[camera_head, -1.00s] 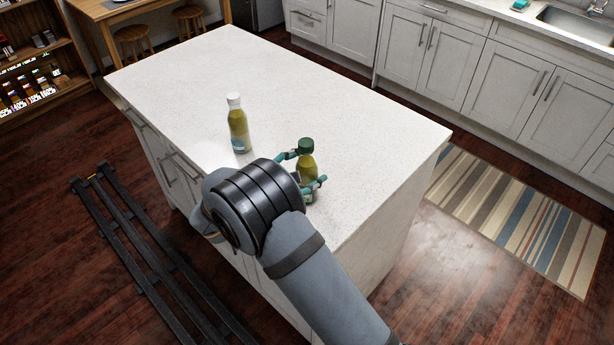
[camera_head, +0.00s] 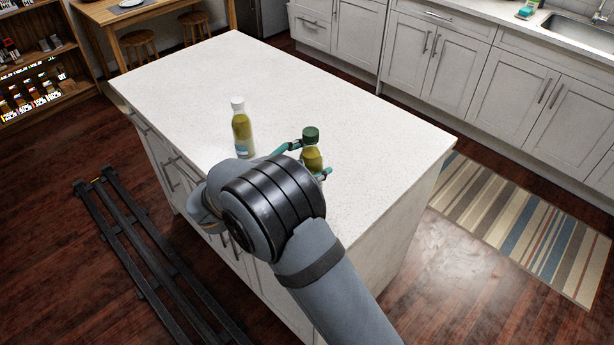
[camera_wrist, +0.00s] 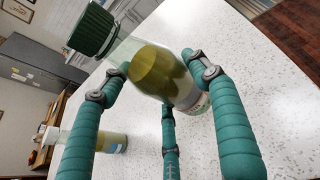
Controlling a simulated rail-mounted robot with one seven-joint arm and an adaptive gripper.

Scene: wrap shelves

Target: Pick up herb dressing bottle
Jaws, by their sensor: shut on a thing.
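A bottle with a dark green cap (camera_head: 311,134) and yellow-green contents is in my gripper (camera_head: 309,160), over the near right part of the white island top. In the wrist view this green-capped bottle (camera_wrist: 158,72) looks tilted, with its cap to the upper left. The teal fingers (camera_wrist: 165,78) are closed around its body. My arm hides its base in the head view. A second bottle (camera_head: 242,135), with a white cap and yellow-green contents, stands upright to the left. It also shows in the wrist view (camera_wrist: 112,142), at lower left. I cannot read either label.
The white island top (camera_head: 380,140) is otherwise clear, with free room behind and to the right. A dark rail (camera_head: 140,250) lies on the floor at left. White cabinets (camera_head: 440,60) and a sink stand at the back right. A striped rug (camera_head: 520,220) lies at right.

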